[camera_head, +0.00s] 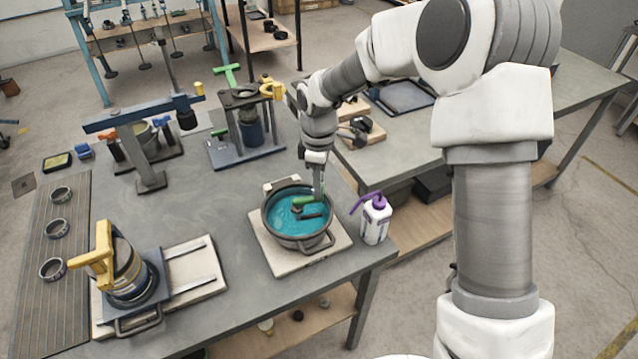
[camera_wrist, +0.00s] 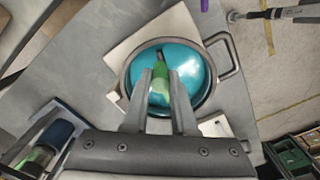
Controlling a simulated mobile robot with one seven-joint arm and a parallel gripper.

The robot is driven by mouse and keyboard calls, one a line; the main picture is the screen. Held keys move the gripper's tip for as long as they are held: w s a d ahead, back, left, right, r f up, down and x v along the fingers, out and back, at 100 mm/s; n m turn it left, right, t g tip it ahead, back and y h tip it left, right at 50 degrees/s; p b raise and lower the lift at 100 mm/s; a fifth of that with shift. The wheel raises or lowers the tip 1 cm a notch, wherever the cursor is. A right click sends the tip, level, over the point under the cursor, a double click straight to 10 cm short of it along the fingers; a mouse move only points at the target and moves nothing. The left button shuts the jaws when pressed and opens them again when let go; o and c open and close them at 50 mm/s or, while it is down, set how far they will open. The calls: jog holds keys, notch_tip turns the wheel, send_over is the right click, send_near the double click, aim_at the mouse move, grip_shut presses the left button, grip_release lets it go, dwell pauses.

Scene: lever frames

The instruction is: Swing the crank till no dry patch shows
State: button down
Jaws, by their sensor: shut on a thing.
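A dark round pan (camera_head: 298,240) with teal inside stands on a pale board (camera_head: 262,243) near the table's front right corner. It fills the middle of the wrist view, with its rim (camera_wrist: 222,80) and loop handle in sight. A dark crank arm (camera_head: 312,215) with a green handle (camera_head: 303,201) lies over the teal. My gripper (camera_head: 319,196) reaches down into the pan. In the wrist view, my gripper (camera_wrist: 160,88) is shut on the green handle (camera_wrist: 161,75). A small paler patch shows left of my fingers; whether it is dry I cannot tell. My fingers hide part of the pan.
A white bottle with a purple spout (camera_head: 376,218) stands close right of the pan. A yellow-handled device (camera_head: 125,270) stands at the front left. Lever stands (camera_head: 150,175) and a green-topped press (camera_head: 245,125) are behind. The grey table (camera_head: 215,205) between them is clear.

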dwell(0.3)
jog(key=c, duration=0.7)
grip_release()
notch_tip(320, 180, up, 18)
jog(key=shift+f, duration=0.25)
